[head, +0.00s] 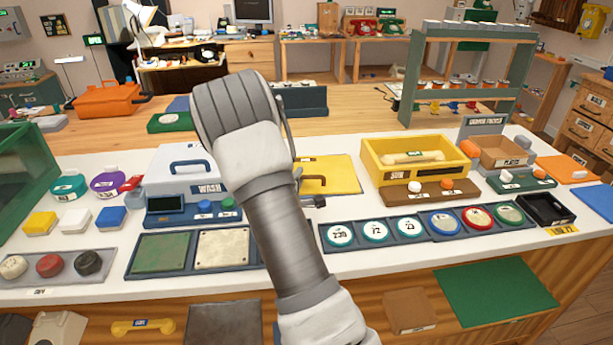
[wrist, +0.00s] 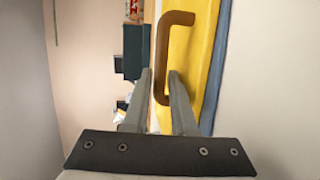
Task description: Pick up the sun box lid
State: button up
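The sun box lid (head: 340,174) is a flat yellow panel on the white counter, left of the open yellow SUN box (head: 425,167). My arm hides its left part in the head view. In the wrist view the yellow lid (wrist: 196,45) shows a brown bar handle (wrist: 161,58). My gripper (wrist: 160,78) is open, with one finger on each side of the handle's near end. A gap shows between the fingers and the handle. In the head view my arm mostly hides the gripper.
The WASH box (head: 188,171) stands left of my arm. Round numbered discs in a dark tray (head: 357,244) lie in front of the lid. A brown stand with knobs (head: 430,194) fronts the SUN box. A green rack (head: 412,80) rises behind.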

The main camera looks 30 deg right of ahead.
grip_shut()
dwell(1.4)
